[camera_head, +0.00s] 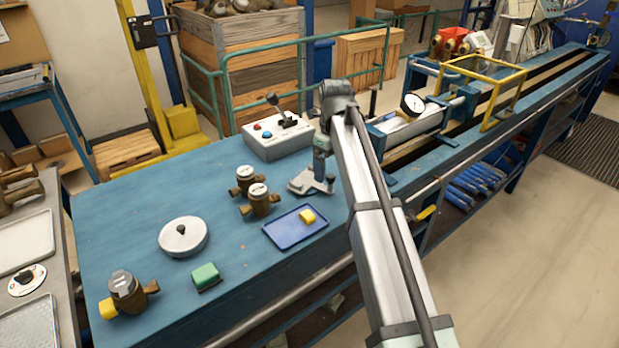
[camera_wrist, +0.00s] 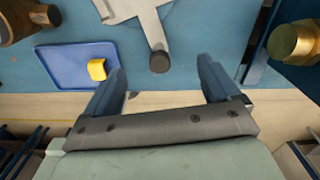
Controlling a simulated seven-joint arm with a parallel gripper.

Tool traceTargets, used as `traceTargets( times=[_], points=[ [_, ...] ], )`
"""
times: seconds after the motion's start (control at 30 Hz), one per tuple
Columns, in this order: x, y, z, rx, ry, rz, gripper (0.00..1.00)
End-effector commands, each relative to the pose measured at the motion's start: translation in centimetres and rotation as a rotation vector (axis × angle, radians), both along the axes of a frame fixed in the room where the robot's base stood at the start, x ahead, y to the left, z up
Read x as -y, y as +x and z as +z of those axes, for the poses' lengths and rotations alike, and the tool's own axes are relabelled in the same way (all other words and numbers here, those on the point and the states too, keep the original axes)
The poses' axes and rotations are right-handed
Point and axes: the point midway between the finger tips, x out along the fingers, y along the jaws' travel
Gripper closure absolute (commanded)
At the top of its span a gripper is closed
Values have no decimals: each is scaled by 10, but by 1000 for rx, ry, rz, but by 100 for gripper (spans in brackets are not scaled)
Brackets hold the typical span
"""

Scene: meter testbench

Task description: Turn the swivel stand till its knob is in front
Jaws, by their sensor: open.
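The swivel stand is a pale grey angular piece on the blue bench. It shows at the top of the wrist view (camera_wrist: 130,8) and under my gripper in the head view (camera_head: 300,184). An arm runs from it towards the bench's front edge and ends in a dark round knob (camera_wrist: 159,61). My gripper (camera_wrist: 162,72) is open and empty. In the wrist picture the knob lies between the fingertips, near their level; I cannot tell whether either finger touches it. In the head view my gripper (camera_head: 322,178) and arm partly hide the stand.
A blue tray (camera_head: 282,236) with a yellow block (camera_head: 307,216) lies just left of the stand. Brass meters (camera_head: 260,201) stand behind the tray. A grey switch box (camera_head: 280,139) stands behind the stand, and the blue test rail (camera_head: 440,146) is to the right.

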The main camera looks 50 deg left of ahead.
Motion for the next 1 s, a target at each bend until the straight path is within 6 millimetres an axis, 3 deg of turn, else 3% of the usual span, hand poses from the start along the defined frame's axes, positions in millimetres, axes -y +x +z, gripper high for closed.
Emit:
traceTargets(
  times=[0.97,1.0],
  points=[
    [0,0,-17,0,0,0,11],
    [0,0,-17,0,0,0,14]
  ],
)
